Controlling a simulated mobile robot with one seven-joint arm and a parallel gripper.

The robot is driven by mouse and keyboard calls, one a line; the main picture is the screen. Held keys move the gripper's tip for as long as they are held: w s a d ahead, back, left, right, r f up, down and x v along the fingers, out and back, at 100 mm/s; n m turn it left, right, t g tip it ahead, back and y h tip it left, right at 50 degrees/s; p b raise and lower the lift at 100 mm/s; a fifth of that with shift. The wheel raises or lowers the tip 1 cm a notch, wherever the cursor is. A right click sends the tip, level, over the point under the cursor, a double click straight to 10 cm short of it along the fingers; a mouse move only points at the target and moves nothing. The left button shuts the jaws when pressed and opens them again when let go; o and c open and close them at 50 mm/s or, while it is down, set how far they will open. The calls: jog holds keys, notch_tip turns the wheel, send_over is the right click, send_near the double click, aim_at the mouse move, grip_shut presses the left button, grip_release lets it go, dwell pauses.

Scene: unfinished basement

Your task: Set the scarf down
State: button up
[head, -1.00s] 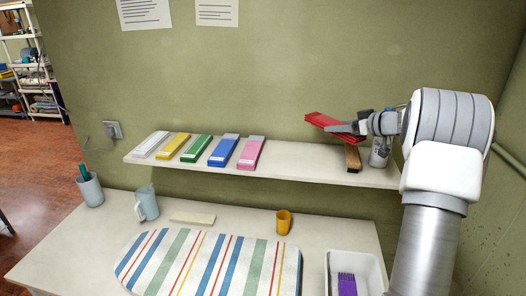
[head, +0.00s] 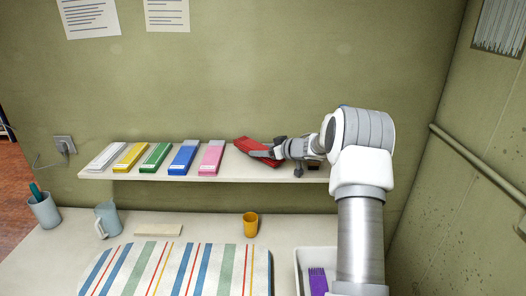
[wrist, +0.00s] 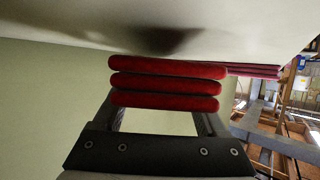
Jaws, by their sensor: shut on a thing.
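The scarf (head: 251,147) is a red folded strip in my gripper (head: 272,153), at the right part of the white shelf (head: 228,172), to the right of the pink strip (head: 212,156). It lies slanted, close to the shelf top; the head view does not show clearly whether it touches. In the wrist view the scarf's red folded layers (wrist: 165,84) sit between the fingers of my gripper (wrist: 160,118), near a pale surface with a dark shadow on it. My gripper is shut on the scarf.
White (head: 106,156), yellow (head: 131,156), green (head: 157,156) and blue (head: 184,157) strips line the shelf. My arm hides the shelf's right end.

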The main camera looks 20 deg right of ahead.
jog(key=shift+f, duration=0.1)
jog(key=shift+s+f, duration=0.2)
jog(key=shift+f, duration=0.45)
jog(key=o, duration=1.4)
jog(key=shift+f, duration=0.2)
jog(key=shift+c, duration=0.2)
jog(key=shift+r, duration=0.2)
jog(key=v, duration=0.8)
jog(key=r+b+v, duration=0.1)
jog(key=v, duration=0.3)
jog(key=shift+w+r, duration=0.1)
jog(key=shift+r, duration=0.05)
